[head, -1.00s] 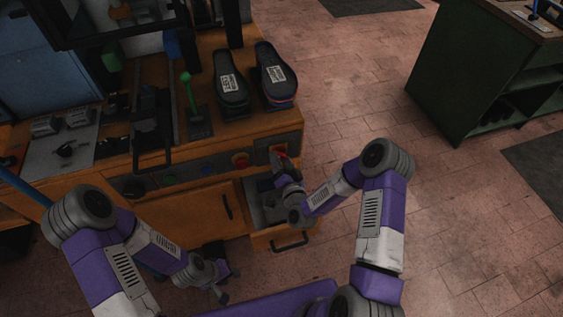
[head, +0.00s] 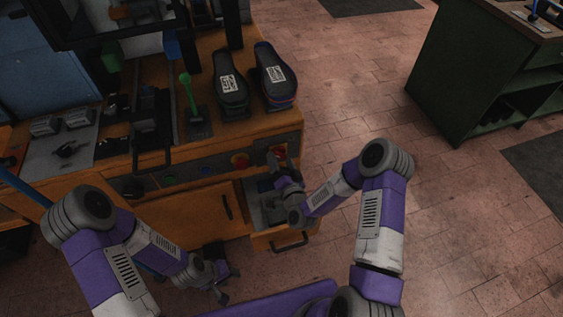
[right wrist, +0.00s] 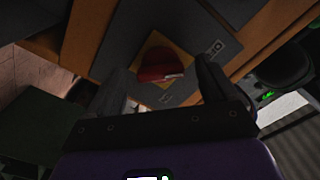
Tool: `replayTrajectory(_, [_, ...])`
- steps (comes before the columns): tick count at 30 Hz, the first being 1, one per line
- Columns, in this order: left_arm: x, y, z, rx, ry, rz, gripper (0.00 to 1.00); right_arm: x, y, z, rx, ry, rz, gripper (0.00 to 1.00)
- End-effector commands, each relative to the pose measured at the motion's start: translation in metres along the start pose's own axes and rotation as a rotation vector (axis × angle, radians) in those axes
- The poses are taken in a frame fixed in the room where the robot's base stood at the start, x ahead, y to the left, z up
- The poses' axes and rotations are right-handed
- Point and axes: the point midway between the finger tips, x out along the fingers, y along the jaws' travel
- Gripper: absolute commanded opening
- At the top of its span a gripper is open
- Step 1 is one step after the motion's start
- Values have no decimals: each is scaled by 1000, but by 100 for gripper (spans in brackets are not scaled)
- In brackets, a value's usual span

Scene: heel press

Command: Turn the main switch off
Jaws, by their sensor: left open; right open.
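The main switch is a red knob (right wrist: 156,64) with a pale pointer mark, on a yellow plate set in a grey panel. In the right wrist view it lies between the two dark fingers of my right gripper (right wrist: 163,92), which are open. I cannot tell whether they touch it. In the head view my right gripper (head: 274,161) is at the right end of the bench's front panel and hides most of the knob. My left gripper (head: 226,285) is open and empty, low in front of the bench cabinet.
The wooden bench (head: 268,122) carries two dark shoes (head: 231,86) and a green-knobbed lever (head: 188,92). A red button (head: 240,160) sits left of the switch. An open drawer (head: 287,237) is below my right gripper. Floor to the right is clear up to a green cabinet (head: 470,80).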

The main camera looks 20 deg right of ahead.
Motion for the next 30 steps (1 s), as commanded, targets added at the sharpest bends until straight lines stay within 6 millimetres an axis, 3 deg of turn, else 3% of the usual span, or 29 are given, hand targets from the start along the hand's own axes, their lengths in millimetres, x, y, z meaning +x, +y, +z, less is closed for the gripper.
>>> replayTrajectory(15, [-12,4,0,0,0,0,43,-70,0,0,0,-3,2,85])
replayTrajectory(30, [-12,4,0,0,0,0,43,-75,0,0,-1,0,1,85])
